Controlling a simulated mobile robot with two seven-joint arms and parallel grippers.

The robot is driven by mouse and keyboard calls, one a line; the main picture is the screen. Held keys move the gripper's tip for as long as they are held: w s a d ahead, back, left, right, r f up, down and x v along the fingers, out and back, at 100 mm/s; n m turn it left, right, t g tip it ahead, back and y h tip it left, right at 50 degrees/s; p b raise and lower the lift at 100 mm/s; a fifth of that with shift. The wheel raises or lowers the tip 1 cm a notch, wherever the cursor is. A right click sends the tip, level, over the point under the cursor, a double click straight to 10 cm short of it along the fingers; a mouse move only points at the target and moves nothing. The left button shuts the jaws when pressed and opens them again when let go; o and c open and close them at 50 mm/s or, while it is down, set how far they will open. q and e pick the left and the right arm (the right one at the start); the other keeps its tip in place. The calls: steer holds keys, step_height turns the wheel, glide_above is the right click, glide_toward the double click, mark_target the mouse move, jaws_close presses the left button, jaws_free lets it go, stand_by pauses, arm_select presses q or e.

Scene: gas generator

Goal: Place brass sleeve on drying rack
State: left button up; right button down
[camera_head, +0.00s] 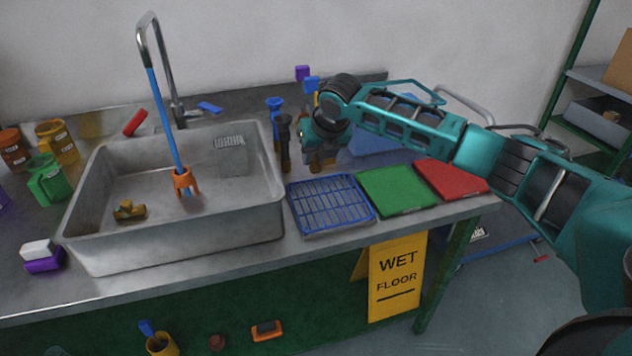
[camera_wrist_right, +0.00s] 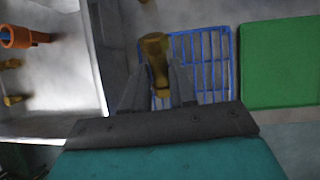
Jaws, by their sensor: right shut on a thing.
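The brass sleeve (camera_wrist_right: 155,48) is between the fingers of my right gripper (camera_wrist_right: 157,76) in the right wrist view. The gripper is shut on it. In the head view my right gripper (camera_head: 321,162) is just behind the blue wire drying rack (camera_head: 329,205), and the sleeve cannot be made out there. The rack also shows in the right wrist view (camera_wrist_right: 212,62), beyond the sleeve and partly covered by it and the fingers. I cannot tell how high the sleeve is above the rack. My left gripper is not in view.
The steel sink (camera_head: 180,258) is left of the rack and holds a brass piece (camera_head: 130,210) and a blue-handled orange tool (camera_head: 184,183). A green board (camera_head: 397,190) and a red board (camera_head: 450,179) lie right of the rack. Dark and blue upright items (camera_head: 284,135) stand beside my gripper.

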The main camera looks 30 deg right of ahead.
steer(key=shift+f+b, duration=0.3)
steer(key=shift+f, duration=3.15)
steer(key=shift+f, duration=0.15)
steer(key=c, duration=0.9)
jaws_free()
steer(key=shift+s+r, duration=0.1)
steer(key=shift+r, duration=0.25)
steer(key=p+v, duration=0.1)
steer(key=v, duration=1)
steer(key=shift+s+r+p, duration=0.15)
steer(key=shift+r+p, duration=0.1)
steer(key=shift+p, duration=0.1)
steer(key=shift+s, duration=0.1)
